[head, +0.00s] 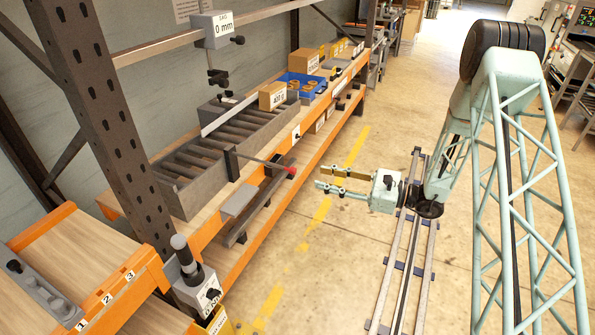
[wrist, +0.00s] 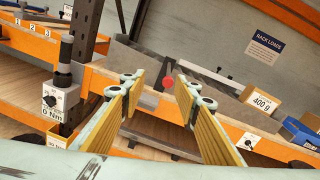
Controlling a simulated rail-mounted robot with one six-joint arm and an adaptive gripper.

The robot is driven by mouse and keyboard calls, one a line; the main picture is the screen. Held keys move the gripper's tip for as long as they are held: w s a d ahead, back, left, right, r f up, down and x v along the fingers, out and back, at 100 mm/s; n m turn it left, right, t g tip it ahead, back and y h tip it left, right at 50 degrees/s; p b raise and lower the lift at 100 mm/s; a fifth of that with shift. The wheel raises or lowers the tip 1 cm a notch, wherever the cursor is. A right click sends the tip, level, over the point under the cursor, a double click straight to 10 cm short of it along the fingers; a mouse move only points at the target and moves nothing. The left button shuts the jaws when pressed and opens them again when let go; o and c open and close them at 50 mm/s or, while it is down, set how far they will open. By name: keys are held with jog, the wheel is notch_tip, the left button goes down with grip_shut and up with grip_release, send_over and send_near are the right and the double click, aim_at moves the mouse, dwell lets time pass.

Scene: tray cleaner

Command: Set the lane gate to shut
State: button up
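The lane gate looks like a dark post (head: 231,163) on the front side of a grey roller lane (head: 205,155). A thin rod runs from it out over the shelf edge to a red knob (head: 291,171). In the wrist view the red knob (wrist: 168,82) shows between my fingertips, farther off. My gripper (head: 321,177) is open and empty, to the right of the knob in the head view and apart from it. Its two yellow-padded fingers also frame the wrist view (wrist: 160,77). Whether the gate blocks the lane is hard to tell.
A box marked 400 g (head: 272,96) sits at the lane's far end, near a blue bin (head: 301,85). A rack upright (head: 110,120) and a dial unit with a dark handle (head: 195,284) stand at the near left. The aisle floor (head: 330,260) is clear.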

aim_at(296, 171)
jog(key=shift+w+d+f+m+t, duration=0.35)
jog(key=shift+d+f, duration=0.15)
jog(key=shift+f, duration=0.2)
jog(key=shift+w+d+f+m+t, duration=0.35)
jog(key=shift+d+f, duration=0.15)
jog(key=shift+f, duration=0.15)
jog(key=shift+a, duration=0.1)
jog(key=shift+f+x, duration=0.2)
jog(key=shift+x, duration=6.65)
jog(key=shift+c, duration=0.2)
grip_shut()
